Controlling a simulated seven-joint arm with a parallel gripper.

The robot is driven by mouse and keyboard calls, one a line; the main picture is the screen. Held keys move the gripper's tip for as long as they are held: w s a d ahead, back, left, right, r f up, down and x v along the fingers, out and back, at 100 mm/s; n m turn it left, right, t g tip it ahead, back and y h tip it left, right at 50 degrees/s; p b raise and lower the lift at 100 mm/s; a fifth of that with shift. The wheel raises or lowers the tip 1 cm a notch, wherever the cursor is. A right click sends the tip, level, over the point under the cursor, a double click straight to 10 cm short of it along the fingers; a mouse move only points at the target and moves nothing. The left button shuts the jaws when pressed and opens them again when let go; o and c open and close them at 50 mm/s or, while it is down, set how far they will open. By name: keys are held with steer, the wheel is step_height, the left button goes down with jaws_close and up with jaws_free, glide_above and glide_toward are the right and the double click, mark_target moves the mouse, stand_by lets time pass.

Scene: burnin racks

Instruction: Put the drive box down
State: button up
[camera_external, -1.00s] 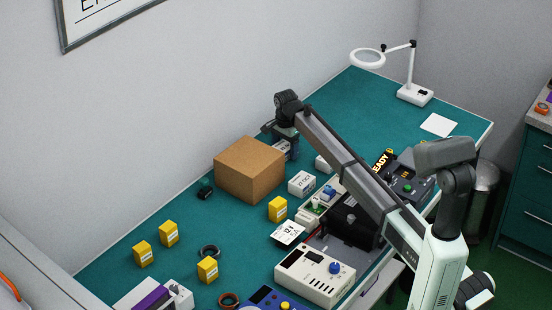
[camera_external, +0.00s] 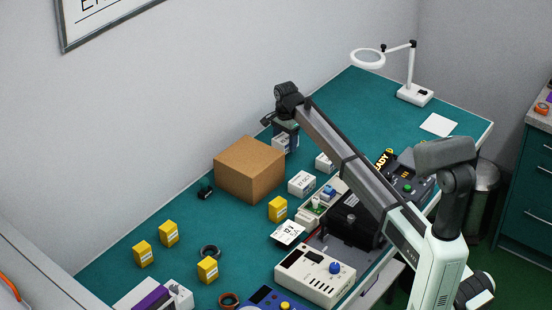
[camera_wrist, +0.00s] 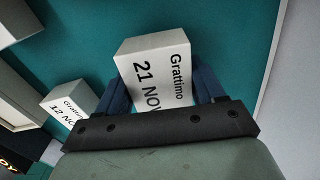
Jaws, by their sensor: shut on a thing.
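The drive box (camera_wrist: 155,70) is white and reads "Grattimo 21 NOV" in the wrist view. My gripper (camera_wrist: 162,88) is shut on it, with one dark blue finger on each side. In the external view the drive box (camera_external: 281,144) shows as a small pale patch under my gripper (camera_external: 286,133), behind the cardboard box's right corner. Its lower part is hidden there, and I cannot tell how high it is above the bench.
A brown cardboard box (camera_external: 249,169) stands just in front of my gripper. White boxes (camera_external: 302,183) stand to the right, one reading "12 NOV" (camera_wrist: 69,106) in the wrist view. Clear teal bench (camera_external: 345,105) lies to the right and toward the back.

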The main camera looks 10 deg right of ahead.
step_height(320, 180, up, 6)
steer(key=shift+f, duration=0.2)
steer(key=shift+w+d+r, duration=0.1)
steer(key=shift+d+r, duration=0.1)
steer(key=shift+r, duration=0.1)
steer(key=w+d+m, duration=0.2)
steer(key=w+d, duration=0.2)
steer(key=d, duration=0.9)
steer(key=n, duration=0.3)
glide_above(352, 144)
steer(key=shift+s+f, duration=0.1)
steer(key=shift+f, duration=4.5)
steer(key=shift+f, duration=0.1)
steer(key=o, duration=1.1)
steer(key=shift+o, duration=0.2)
